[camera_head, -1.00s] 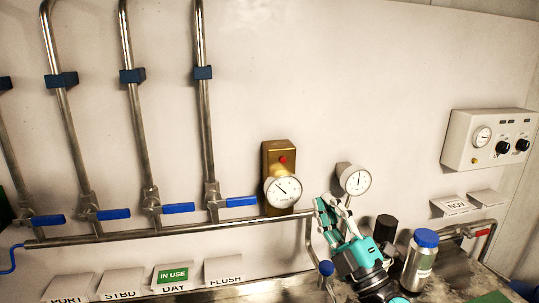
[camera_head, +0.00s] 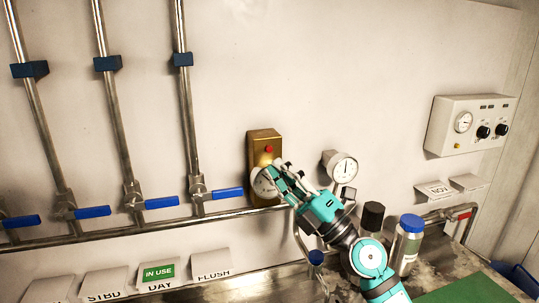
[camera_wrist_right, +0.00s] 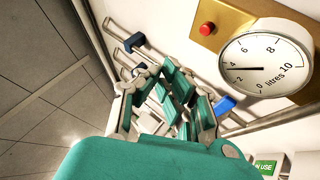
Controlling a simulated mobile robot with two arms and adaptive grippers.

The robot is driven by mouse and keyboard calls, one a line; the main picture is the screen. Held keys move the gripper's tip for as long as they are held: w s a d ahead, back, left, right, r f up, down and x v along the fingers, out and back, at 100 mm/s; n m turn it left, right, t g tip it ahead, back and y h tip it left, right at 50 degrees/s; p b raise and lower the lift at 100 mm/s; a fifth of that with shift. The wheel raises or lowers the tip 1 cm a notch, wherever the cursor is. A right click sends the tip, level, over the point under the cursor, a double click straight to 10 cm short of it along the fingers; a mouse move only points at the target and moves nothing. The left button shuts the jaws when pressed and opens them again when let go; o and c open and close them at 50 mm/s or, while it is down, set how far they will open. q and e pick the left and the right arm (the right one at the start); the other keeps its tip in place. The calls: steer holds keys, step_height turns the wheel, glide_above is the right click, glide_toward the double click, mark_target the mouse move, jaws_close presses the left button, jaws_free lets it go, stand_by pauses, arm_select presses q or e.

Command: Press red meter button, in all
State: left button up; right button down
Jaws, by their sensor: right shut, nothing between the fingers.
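The red meter button (camera_head: 268,149) sits on the upper part of a brass meter block (camera_head: 259,140) fixed to the white wall. The round dial gauge (camera_head: 262,184) is below the button, partly hidden by my right gripper in the head view. The right wrist view shows the red button (camera_wrist_right: 207,29) and the dial (camera_wrist_right: 268,62), marked in litres, unobstructed at upper right. My right gripper (camera_head: 276,170) is shut and empty, its fingertips in front of the dial and a little below the button in the head view. I cannot tell whether it touches the meter. My left gripper is out of view.
A second gauge (camera_head: 343,169) is right of the meter. A blue-capped bottle (camera_head: 407,247) and a dark-capped bottle (camera_head: 371,218) stand behind my right arm. Blue-handled valves (camera_head: 219,194) line the pipe at left. A control box (camera_head: 470,126) hangs at right.

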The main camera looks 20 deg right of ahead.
mark_target(269, 149)
steer(key=shift+w+a+b, duration=0.1)
steer(key=shift+w+b, duration=0.8)
steer(key=shift+w, duration=1.7)
steer(key=shift+w, duration=0.1)
steer(key=shift+w, duration=0.35)
